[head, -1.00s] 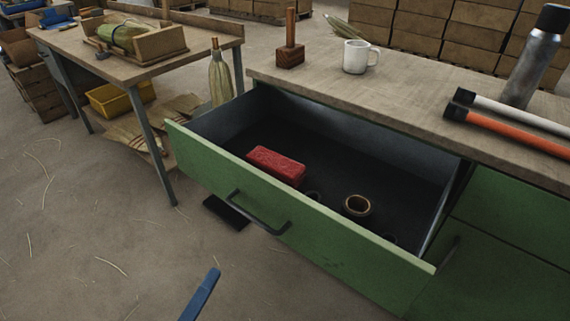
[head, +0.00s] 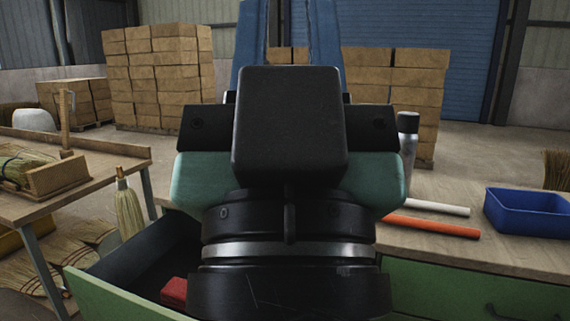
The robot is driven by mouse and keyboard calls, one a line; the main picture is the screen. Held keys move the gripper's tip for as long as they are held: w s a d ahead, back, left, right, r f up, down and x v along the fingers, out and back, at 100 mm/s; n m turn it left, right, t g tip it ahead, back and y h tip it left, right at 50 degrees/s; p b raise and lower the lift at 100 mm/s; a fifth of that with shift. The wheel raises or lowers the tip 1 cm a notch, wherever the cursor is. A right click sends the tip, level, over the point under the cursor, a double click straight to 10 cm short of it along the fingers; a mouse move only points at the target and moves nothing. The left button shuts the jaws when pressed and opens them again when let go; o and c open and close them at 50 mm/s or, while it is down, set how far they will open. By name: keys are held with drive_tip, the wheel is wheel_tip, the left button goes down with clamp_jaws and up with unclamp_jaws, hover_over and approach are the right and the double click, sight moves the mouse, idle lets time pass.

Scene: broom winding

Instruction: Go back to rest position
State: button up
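My gripper (head: 280,25) is raised in the middle of the head view, very close to the camera, pointing up and away. Its two blue fingers stand apart with a gap between them, and nothing shows in the gap. The fingers run to the top edge, so their tips may be cut off. My black and teal wrist hides much of the middle. The green drawer (head: 120,295) is open at the lower left, with a red block (head: 173,291) inside.
The workbench (head: 455,235) holds white and orange tubes (head: 432,226), a metal flask (head: 407,140) and a blue tray (head: 528,212). A side table (head: 105,180) with a broom fixture (head: 60,175) stands left. A broom head (head: 129,208) stands near the drawer. Stacked boxes (head: 160,75) are behind.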

wheel_tip(320, 180, up, 19)
drive_tip(key=p, duration=1.7)
drive_tip(key=shift+a+r, duration=0.15)
